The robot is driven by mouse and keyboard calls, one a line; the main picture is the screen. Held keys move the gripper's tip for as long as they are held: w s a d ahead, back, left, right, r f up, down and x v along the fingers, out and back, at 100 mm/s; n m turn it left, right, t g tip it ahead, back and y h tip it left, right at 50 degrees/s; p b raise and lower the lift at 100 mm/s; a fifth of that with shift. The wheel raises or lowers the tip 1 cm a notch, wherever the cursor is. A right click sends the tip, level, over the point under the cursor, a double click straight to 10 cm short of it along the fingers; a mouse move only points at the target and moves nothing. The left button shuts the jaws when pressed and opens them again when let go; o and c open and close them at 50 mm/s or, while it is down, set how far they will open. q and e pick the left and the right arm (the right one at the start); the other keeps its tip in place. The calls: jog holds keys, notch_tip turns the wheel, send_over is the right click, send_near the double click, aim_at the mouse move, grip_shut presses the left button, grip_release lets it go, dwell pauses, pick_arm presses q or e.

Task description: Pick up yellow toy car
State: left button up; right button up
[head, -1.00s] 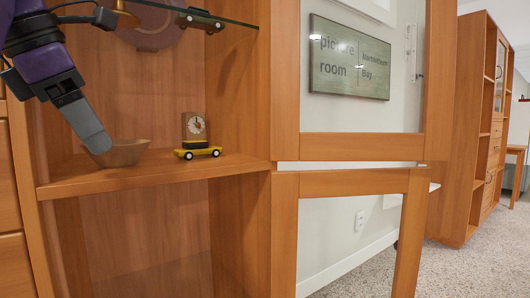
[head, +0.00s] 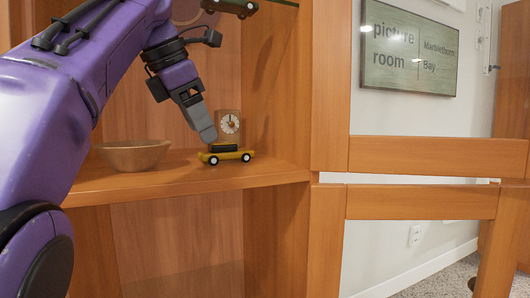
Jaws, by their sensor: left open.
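The yellow toy car (head: 226,156), with a dark top and black-and-white wheels, stands upright on the wooden shelf (head: 190,180), close to its front edge. My left arm comes in from the left, and my left gripper (head: 209,133) points down just above the left end of the car. The gripper is open and holds nothing. From this angle its fingers overlap one another, and I cannot tell whether a fingertip touches the car. My right gripper is not in view.
A wooden bowl (head: 134,154) sits on the shelf left of the car. A small wooden clock (head: 229,124) stands right behind the car. A dark toy car (head: 232,8) is on the glass shelf above. The cabinet's side post (head: 330,90) rises to the right.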

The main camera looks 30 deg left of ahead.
aim_at(224, 143)
pick_arm(q)
jog(key=w, duration=0.1)
jog(key=w+p, duration=0.1)
jog(key=w, duration=0.1)
jog(key=shift+w+d+r, duration=0.1)
jog(key=shift+w+d, duration=0.15)
jog(key=shift+w, duration=0.05)
jog(key=b+x, duration=0.1)
jog(key=x, duration=0.4)
jog(key=shift+w+b, duration=0.1)
jog(key=shift+b, duration=0.2)
jog(key=c, duration=0.9)
